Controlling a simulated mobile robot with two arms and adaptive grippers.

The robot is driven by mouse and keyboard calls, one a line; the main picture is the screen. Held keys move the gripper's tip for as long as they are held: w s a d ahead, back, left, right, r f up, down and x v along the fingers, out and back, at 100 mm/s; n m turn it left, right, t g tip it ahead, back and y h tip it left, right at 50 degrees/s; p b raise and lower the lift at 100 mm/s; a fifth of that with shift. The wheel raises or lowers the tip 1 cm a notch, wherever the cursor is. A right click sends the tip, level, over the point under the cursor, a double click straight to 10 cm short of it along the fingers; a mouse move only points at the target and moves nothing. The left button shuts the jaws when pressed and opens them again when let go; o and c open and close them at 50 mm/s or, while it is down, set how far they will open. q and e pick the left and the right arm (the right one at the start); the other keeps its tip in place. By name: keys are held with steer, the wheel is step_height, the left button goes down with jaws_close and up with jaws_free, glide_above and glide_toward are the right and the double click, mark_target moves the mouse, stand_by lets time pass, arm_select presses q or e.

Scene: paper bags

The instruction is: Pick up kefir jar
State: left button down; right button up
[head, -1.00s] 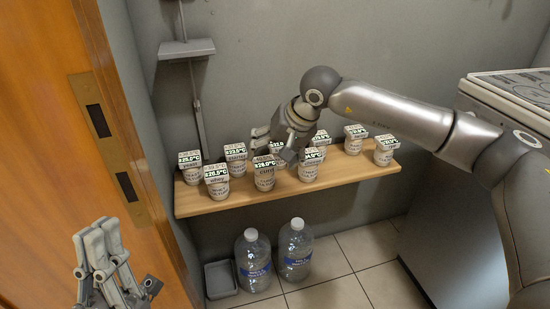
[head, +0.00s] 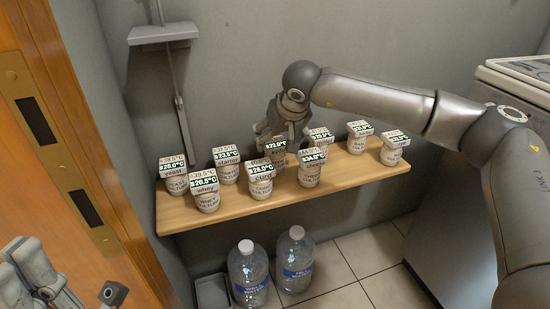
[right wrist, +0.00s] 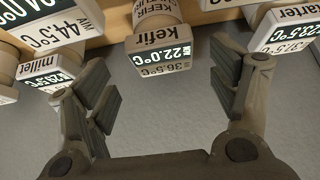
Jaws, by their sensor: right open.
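The kefir jar (head: 278,156) stands in the back row on the wooden shelf, partly hidden by my right gripper and the curd jar. In the right wrist view, the white kefir jar (right wrist: 155,42) has a square label block reading kefir and 22.0°C. My right gripper (head: 276,138) is over the kefir jar in the head view. In the right wrist view, its open fingers (right wrist: 160,82) lie either side of the jar's line, with nothing between them; the jar is just beyond the tips. My left gripper (head: 40,280) is at the lower left, cut by the frame edge.
The wooden shelf (head: 345,183) holds several similar jars close together. The curd jar (head: 261,185) stands in front of the kefir jar, and the starter jar (head: 228,172) is to its left. Two water bottles (head: 248,272) stand on the floor below.

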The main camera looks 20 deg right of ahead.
mark_target(276, 142)
steer(key=b+x, duration=0.1)
steer(key=x, duration=0.3)
steer(key=shift+a+f, duration=0.1)
steer(key=shift+s, duration=0.1)
steer(key=c, duration=1.3)
